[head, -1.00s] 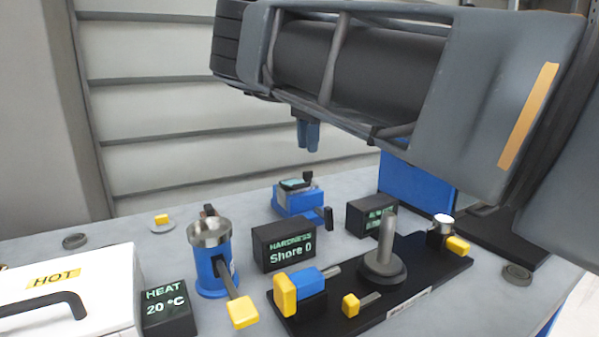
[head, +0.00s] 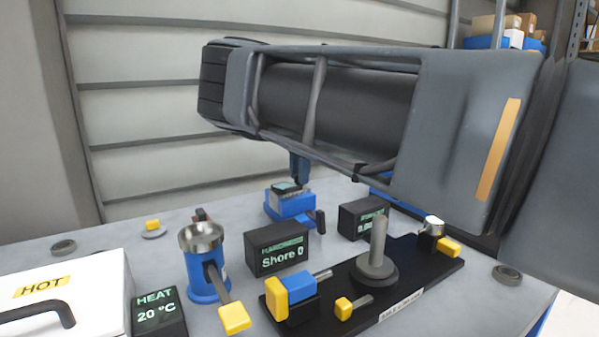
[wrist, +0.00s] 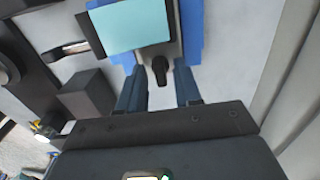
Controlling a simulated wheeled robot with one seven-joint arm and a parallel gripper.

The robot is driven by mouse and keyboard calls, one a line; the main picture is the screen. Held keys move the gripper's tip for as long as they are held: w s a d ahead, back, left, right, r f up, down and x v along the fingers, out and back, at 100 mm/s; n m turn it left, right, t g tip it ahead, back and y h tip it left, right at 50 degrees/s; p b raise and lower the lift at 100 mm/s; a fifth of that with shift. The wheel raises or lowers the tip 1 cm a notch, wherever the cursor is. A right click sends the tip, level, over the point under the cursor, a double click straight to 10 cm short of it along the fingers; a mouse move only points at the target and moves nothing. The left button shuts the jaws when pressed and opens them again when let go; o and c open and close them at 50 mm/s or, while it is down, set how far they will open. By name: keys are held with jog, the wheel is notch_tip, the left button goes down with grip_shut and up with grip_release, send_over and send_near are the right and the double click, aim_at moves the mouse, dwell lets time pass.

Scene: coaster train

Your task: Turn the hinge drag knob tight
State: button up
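A small blue device (head: 282,210) with a teal-topped lid (head: 287,188) stands at the back of the bench. In the wrist view its teal panel (wrist: 130,25) is at the top, over blue sides. A small black knob (wrist: 160,72) sticks out from the device toward my gripper; I take it for the hinge drag knob. My gripper (wrist: 159,76) is open, with one blue finger on each side of the knob and a visible gap on both sides. In the head view my gripper (head: 300,168) points down behind the device, and the knob is hidden.
A hardness display (head: 276,248) and another dark display box (head: 361,217) stand close in front of the device. A black fixture plate (head: 425,272) with a grey post (head: 378,242) lies nearer. A blue metal-topped cylinder (head: 205,270) stands left.

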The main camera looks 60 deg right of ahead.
grip_shut()
